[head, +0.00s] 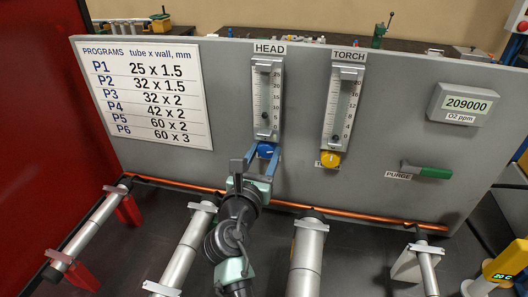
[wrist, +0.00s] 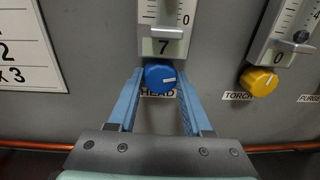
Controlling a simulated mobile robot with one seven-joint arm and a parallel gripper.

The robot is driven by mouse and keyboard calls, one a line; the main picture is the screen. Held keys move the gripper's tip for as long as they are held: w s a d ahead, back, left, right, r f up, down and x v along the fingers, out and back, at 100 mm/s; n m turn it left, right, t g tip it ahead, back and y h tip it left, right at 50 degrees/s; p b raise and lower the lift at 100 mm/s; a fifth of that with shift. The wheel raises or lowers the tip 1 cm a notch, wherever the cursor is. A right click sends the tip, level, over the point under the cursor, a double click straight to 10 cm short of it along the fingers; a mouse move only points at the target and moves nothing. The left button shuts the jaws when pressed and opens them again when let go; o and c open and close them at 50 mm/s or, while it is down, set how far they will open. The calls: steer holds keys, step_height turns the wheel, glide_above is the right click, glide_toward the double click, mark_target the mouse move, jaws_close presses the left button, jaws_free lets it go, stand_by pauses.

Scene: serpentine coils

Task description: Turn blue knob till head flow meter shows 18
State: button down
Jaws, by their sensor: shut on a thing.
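The HEAD flow meter (head: 267,95) is a vertical scale tube on the grey panel, with a dark float low in it. The blue knob (wrist: 159,78) sits just below that plate, above a HEAD label. Its white mark points to the right. The knob (head: 265,151) also shows in the head view. My gripper (wrist: 160,88) has its two blue fingers on the left and right sides of the knob, shut on it. The fingers cover the ends of the label.
Further right are an O2 display (head: 464,105) reading 209000 and a green PURGE handle (head: 435,172). A copper tube (head: 380,219) runs along the panel's foot.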

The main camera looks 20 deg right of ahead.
steer(key=m, duration=0.4)
steer(key=shift+m, duration=0.3)
stand_by(0.3)
steer(key=shift+c, duration=1.6)
jaws_free()
steer(key=v, duration=1.3)
steer(key=shift+b, duration=0.35)
